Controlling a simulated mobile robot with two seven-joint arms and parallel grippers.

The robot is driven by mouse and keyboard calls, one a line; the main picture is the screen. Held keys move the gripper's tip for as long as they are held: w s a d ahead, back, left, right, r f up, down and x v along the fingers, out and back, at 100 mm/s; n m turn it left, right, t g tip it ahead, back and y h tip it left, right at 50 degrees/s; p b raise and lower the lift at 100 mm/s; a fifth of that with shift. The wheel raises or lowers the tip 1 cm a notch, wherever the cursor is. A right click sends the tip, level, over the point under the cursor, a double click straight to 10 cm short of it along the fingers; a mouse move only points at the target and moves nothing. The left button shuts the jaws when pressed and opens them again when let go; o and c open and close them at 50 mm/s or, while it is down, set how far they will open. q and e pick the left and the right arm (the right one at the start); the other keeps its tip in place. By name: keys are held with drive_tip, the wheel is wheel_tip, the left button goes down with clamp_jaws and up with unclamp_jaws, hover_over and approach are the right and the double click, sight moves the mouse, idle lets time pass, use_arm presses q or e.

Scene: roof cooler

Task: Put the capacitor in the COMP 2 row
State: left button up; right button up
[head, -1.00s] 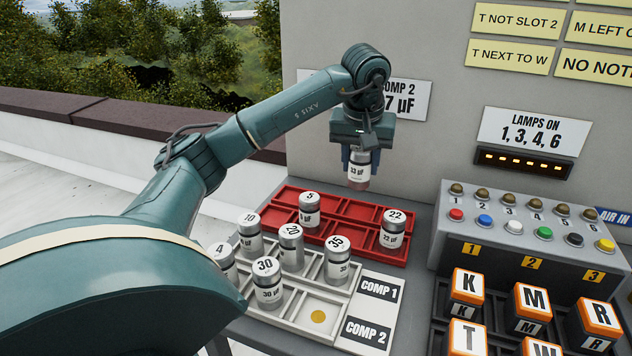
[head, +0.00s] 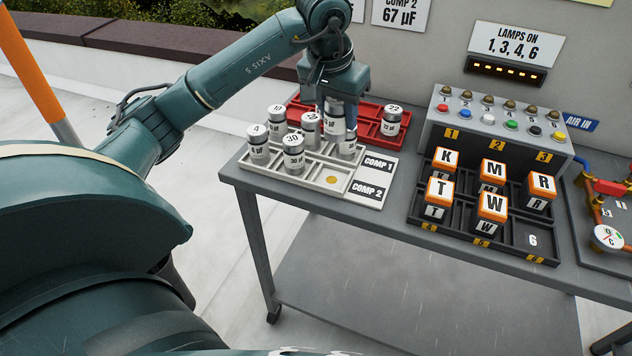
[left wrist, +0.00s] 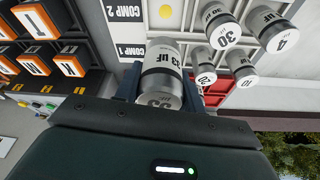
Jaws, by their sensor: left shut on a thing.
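My left gripper (head: 336,92) is shut on a silver capacitor (head: 334,124) with a white band. The left wrist view reads it as 33 µF (left wrist: 161,62). It hangs upright at the back of the white tray (head: 313,179), in front of the red tray in the head view. The tray's front row, beside the COMP 2 label (head: 370,191), holds capacitors 4 (head: 258,148) and 30 (head: 293,158). Its right compartment is bare, with a yellow dot (head: 333,179). My right gripper is out of view.
The red tray (head: 374,137) behind holds capacitor 22 (head: 391,120). A sign (head: 400,12) reads COMP 2, 67 µF. A button box (head: 490,125) and a black rack (head: 513,238) of lettered blocks stand to the right. A strip of grey table (head: 400,225) is bare.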

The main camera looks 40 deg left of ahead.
use_arm(q)
drive_tip(key=shift+s+d, duration=0.1)
drive_tip(key=shift+s, duration=0.25)
drive_tip(key=shift+s+f, duration=0.2)
drive_tip(key=shift+f, duration=0.05)
hover_over(337, 175)
drive_tip(key=s, duration=0.1)
wheel_tip(337, 175, down, 10)
drive_tip(key=shift+s+r, duration=0.15)
drive_tip(key=shift+r, duration=0.05)
drive_tip(key=shift+f, duration=0.2)
drive_tip(key=o, duration=1)
drive_tip(key=shift+r, duration=0.1)
drive_tip(key=shift+o, duration=0.2)
